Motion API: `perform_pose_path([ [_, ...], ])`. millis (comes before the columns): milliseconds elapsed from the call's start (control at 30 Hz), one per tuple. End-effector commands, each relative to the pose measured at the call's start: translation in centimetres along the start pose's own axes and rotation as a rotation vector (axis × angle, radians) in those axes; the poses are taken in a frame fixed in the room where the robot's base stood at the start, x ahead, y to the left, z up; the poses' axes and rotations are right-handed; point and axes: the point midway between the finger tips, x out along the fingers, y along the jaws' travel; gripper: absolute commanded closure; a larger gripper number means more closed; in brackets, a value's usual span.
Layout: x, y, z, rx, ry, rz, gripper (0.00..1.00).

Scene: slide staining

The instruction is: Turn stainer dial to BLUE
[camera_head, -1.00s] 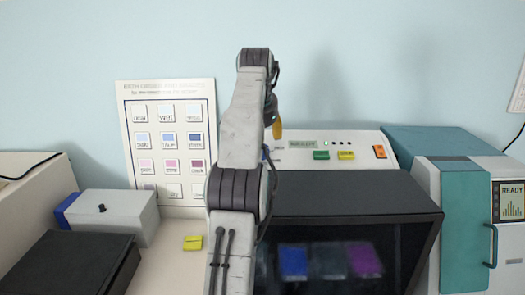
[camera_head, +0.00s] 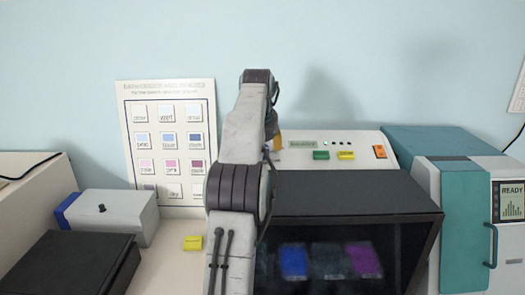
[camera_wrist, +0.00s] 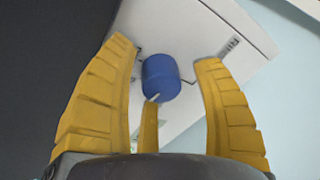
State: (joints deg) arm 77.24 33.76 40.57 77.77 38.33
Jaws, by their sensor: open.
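The stainer (camera_head: 345,195) is a white and black machine with a sloped white top panel, in the middle of the head view. Its blue dial (camera_wrist: 160,78) shows in the wrist view, a round knob with a pale pointer line on its lower edge. My gripper (camera_wrist: 165,85) is open, with yellow fingers on the left and right of the dial and a third finger below it. I cannot tell whether any finger touches the dial. In the head view my arm hides the dial, and only a bit of a yellow finger (camera_head: 277,140) shows.
The panel bears a green button (camera_head: 321,155), a yellow button (camera_head: 346,155) and an orange switch (camera_head: 379,152). A colour chart (camera_head: 168,145) stands at the back left. A grey box (camera_head: 115,218) and a yellow block (camera_head: 193,243) sit left. A teal and white machine (camera_head: 465,215) stands right.

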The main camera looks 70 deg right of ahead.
Motion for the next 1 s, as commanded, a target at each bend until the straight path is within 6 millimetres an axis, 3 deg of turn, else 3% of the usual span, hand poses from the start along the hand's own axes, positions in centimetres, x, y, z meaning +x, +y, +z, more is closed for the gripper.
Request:
perform_pose_path([
  [667, 0.00, 0.00, 0.03, 0.000, -0.001, 0.001, 0.97],
  [1000, 0.12, 0.08, 0.03, 0.111, -0.006, 0.006, 1.00],
])
